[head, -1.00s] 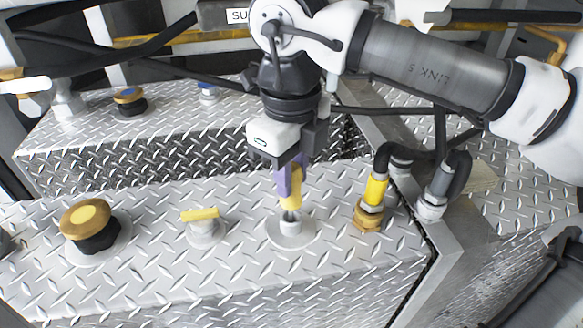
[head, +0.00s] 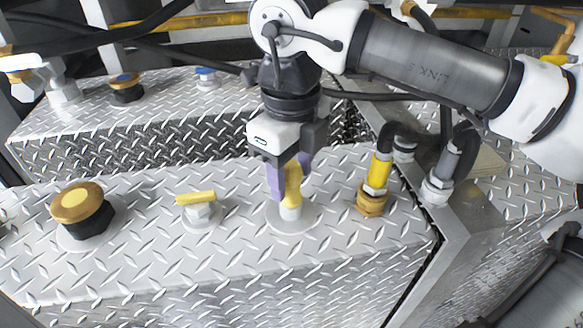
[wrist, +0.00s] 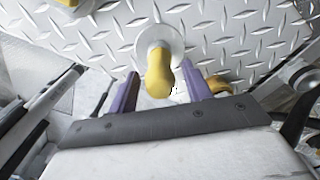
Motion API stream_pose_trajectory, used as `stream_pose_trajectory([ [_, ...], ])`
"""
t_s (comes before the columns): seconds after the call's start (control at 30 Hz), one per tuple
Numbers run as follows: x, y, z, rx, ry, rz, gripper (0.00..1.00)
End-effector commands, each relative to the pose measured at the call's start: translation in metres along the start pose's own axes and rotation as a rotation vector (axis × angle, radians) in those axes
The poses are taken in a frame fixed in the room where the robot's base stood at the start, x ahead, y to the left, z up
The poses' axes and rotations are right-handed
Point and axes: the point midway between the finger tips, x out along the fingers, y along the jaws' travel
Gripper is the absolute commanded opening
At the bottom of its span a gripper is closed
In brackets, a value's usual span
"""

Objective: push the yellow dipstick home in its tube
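The yellow dipstick handle (head: 292,184) stands upright on its tube (head: 290,213), with no gap visible between them in the head view. The tube rises from a round pale flange on the diamond plate deck. My gripper (head: 290,175) points down with its purple fingers on either side of the handle. In the wrist view, the dipstick handle (wrist: 160,74) lies between the fingers of my gripper (wrist: 160,92), with space on both sides. The gripper is open. The handle and flange hide most of the tube in the wrist view.
A yellow-collared hose fitting (head: 377,172) stands close to the right of the dipstick. To the left are a yellow-levered valve (head: 199,210) and a large brass-topped cap (head: 80,208). A raised plate step (head: 170,105) lies behind. The deck's front is clear.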

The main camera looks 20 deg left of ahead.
Motion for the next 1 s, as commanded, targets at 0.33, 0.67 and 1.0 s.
stream_pose_trajectory([
  [0.33, -0.01, 0.0, 0.0, 0.001, 0.0, -0.002, 0.49],
  [0.67, -0.081, 0.0, 0.001, 0.002, -0.002, -0.002, 0.49],
  [1.0, -0.133, 0.0, 0.0, 0.0, 0.0, -0.001, 0.49],
])
